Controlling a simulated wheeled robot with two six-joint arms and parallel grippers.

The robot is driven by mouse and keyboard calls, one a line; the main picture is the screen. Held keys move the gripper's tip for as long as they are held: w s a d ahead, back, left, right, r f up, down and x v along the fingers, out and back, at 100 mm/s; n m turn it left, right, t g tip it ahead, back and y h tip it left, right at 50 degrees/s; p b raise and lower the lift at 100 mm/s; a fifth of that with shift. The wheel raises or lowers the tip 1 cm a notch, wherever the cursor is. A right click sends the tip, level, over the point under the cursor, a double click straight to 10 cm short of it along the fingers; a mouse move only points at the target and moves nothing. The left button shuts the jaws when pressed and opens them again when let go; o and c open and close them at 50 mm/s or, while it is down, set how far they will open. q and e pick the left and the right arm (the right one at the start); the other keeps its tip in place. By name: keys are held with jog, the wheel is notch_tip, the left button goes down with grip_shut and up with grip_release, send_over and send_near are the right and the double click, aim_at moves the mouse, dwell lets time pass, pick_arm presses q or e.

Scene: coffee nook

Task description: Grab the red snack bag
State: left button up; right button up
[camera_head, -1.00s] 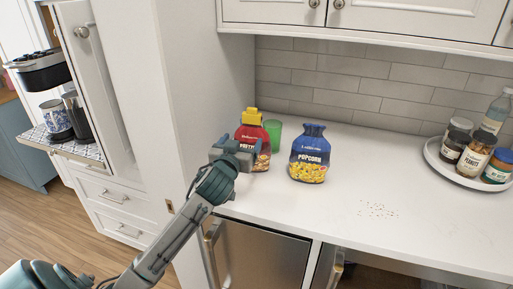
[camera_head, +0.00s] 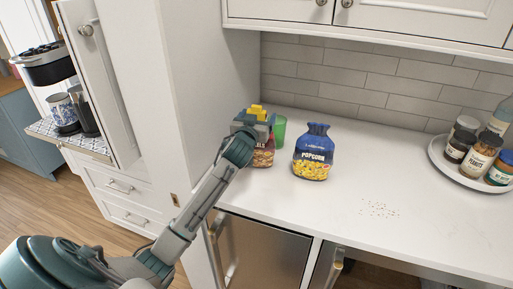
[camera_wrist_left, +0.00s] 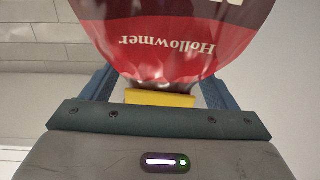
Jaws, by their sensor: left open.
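The red snack bag (camera_head: 263,158) stands on the counter near the cabinet side wall, mostly hidden behind my left gripper. Its yellow clip (camera_head: 259,113) shows above the gripper. My left gripper (camera_head: 253,123) is open at the top of the bag. In the left wrist view the red bag (camera_wrist_left: 170,45) looks upside down. Its yellow clip (camera_wrist_left: 160,98) lies between the fingers of my left gripper (camera_wrist_left: 156,85), with a finger on each side. I cannot tell whether the fingers touch the bag. My right gripper is not in view.
A green cup (camera_head: 279,130) stands just behind and right of the red bag. A blue popcorn bag (camera_head: 312,153) stands further right. A round white tray (camera_head: 447,169) holds jars at the far right. Crumbs (camera_head: 379,209) lie on the counter (camera_head: 345,207).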

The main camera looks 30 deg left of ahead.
pick_arm(q)
jog(key=shift+w+a, duration=0.1)
jog(key=shift+w, duration=0.25)
jog(key=c, duration=1.4)
